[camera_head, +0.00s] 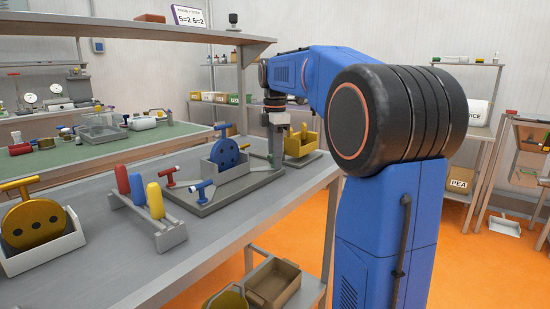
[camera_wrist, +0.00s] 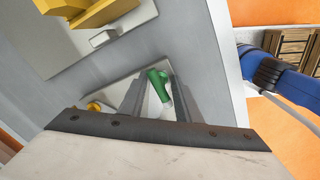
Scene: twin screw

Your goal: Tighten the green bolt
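The green bolt (camera_wrist: 158,82) shows in the wrist view with a green T-shaped head and a pale shank. It lies between the two grey fingers of my gripper (camera_wrist: 156,92), closer to the right finger, with a gap on the left. I cannot tell whether it touches a finger. In the head view my gripper (camera_head: 278,150) points down over the bench, beside the blue disc (camera_head: 226,155) in its grey holder. The green bolt cannot be made out there.
A rack with red, blue and yellow handles (camera_head: 155,200) and a yellow disc in a white holder (camera_head: 35,224) stand left. Small red and blue bolts (camera_head: 201,190) stand near the blue disc.

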